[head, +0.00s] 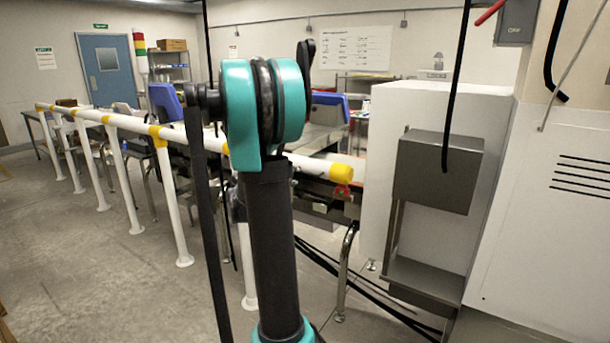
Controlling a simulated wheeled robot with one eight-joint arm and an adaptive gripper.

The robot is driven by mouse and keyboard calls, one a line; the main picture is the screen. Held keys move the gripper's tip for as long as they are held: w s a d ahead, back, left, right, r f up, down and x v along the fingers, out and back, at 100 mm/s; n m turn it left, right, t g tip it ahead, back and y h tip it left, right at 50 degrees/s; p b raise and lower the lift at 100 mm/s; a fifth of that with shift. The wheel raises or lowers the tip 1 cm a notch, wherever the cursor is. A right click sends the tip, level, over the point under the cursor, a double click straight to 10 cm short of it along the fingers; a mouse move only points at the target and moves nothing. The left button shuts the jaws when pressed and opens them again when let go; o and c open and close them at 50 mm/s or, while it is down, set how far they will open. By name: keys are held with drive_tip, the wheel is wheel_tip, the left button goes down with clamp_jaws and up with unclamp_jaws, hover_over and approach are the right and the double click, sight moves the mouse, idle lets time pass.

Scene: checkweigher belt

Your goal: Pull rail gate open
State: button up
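A white rail (312,166) with yellow bands runs from the far left toward the right middle in the head view. It stands on several white posts (175,205) and ends in a yellow cap (341,173). I cannot tell which part of this rail is the gate, or whether it is open or closed. My dark arm with teal joint covers stands upright in the middle and hides part of the rail. I cannot make out my gripper's fingers anywhere, so its distance from the rail does not show.
Belt machinery (320,195) stands behind the rail. A white cabinet (415,110) and a grey metal box (437,172) stand at the right. Black cables (350,283) lie on the floor. The grey floor (90,270) at the left front is clear. A blue door (103,70) is at the back.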

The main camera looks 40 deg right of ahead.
sight(306, 173)
drive_tip(key=x, duration=0.9)
drive_tip(key=shift+d, duration=0.25)
clamp_jaws()
